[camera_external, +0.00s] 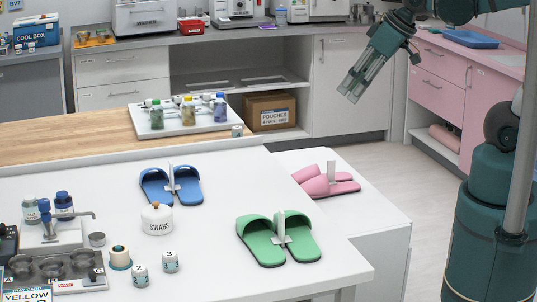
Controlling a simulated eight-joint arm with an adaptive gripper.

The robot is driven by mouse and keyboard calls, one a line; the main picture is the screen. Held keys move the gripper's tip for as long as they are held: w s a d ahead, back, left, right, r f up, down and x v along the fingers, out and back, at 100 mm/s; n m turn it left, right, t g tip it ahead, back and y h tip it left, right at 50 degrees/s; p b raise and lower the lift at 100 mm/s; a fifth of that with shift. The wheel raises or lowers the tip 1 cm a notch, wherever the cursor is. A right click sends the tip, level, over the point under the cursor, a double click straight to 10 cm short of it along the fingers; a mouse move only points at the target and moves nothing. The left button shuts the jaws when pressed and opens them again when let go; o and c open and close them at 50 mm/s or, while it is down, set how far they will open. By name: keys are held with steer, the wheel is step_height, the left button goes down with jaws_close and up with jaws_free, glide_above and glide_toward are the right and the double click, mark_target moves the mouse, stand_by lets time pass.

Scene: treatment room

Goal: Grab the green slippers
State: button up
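The green slippers (262,240) lie as a pair side by side near the right end of the white table, with a small pale upright piece between them. My gripper (350,91) is in the air at the upper right, well above and behind the slippers, pointing down and to the left. Nothing shows between its fingers. The fingers look roughly parallel, and at this size I cannot tell how far apart they are.
Blue slippers (157,187) and a swabs jar (156,219) stand left of the green pair. Pink slippers (316,185) lie on a lower white surface behind. A bottle tray (212,127) is farther back. The tabletop around the green slippers is mostly clear.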

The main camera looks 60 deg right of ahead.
steer(key=w+a+f+n+g, duration=0.2)
steer(key=w+a+f, duration=0.15)
steer(key=a, duration=0.25)
steer(key=w+a+f+n+g, duration=0.2)
steer(key=w+a+f, duration=0.15)
steer(key=a, duration=0.35)
steer(key=n+g+p, duration=0.1)
steer(key=n+g, duration=0.1)
steer(key=n, duration=0.2)
glide_above(282, 210)
steer(key=f, duration=1.2)
steer(key=shift+w+d, duration=0.15)
steer(key=shift+w, duration=0.1)
steer(key=shift+s+a+f+g, duration=0.1)
steer(key=shift+a+f+g, duration=0.2)
steer(key=shift+a+f, duration=0.15)
steer(key=shift+f, duration=0.1)
steer(key=shift+d+f, duration=0.1)
steer(key=shift+f, duration=1.1)
steer(key=shift+s+d+f, duration=0.1)
steer(key=shift+f, duration=1.2)
steer(key=shift+s+f, duration=0.1)
steer(key=shift+f, duration=1.2)
